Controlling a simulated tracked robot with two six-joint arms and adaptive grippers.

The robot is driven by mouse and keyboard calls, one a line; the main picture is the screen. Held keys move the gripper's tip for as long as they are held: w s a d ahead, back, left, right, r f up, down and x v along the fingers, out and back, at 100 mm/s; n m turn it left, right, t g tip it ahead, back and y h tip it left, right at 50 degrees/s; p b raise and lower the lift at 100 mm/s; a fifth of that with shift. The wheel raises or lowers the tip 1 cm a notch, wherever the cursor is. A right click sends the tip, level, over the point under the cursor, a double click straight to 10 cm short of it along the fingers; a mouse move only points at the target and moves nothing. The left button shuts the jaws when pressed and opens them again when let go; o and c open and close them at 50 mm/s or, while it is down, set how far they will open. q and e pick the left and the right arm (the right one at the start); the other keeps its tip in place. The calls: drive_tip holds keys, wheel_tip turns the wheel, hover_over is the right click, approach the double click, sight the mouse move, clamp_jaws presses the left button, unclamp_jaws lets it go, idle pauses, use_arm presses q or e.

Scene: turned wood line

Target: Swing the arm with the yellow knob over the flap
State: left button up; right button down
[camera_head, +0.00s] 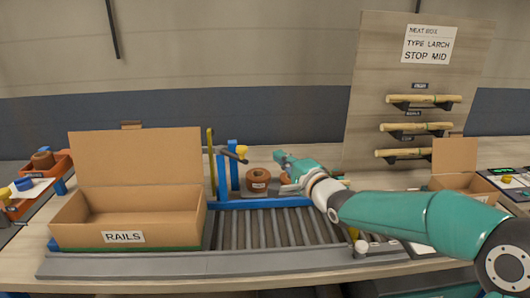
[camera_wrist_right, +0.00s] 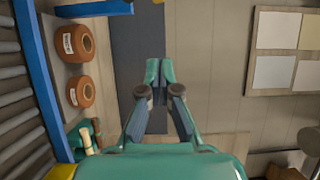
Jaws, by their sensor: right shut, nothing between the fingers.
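A dark arm with a yellow knob (camera_head: 242,150) sits near the top of a blue post frame (camera_head: 228,172), just right of the RAILS box. The open cardboard box (camera_head: 125,237) stands on the line with its large back flap (camera_head: 135,168) standing upright. My right gripper (camera_head: 283,160) is right of the knob, apart from it, near the brown rolls. In the right wrist view its fingers (camera_wrist_right: 157,75) are together with nothing between them. The knob cannot be clearly made out in the wrist view. My left gripper is not seen.
Brown rolls (camera_head: 258,181) stand behind the roller conveyor (camera_head: 270,229), and two show in the wrist view (camera_wrist_right: 75,42). A yellow upright (camera_head: 211,162) stands beside the box. A board with wooden rails (camera_head: 420,127) is at back right. A smaller box (camera_head: 455,160) stands right.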

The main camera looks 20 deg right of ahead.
drive_tip(key=w+a+p, duration=0.3)
drive_tip(key=w+a, duration=0.2)
drive_tip(key=w, duration=0.2)
drive_tip(key=shift+w+p, duration=0.2)
drive_tip(key=shift+p, duration=0.2)
drive_tip(key=shift+a, duration=0.1)
idle(0.3)
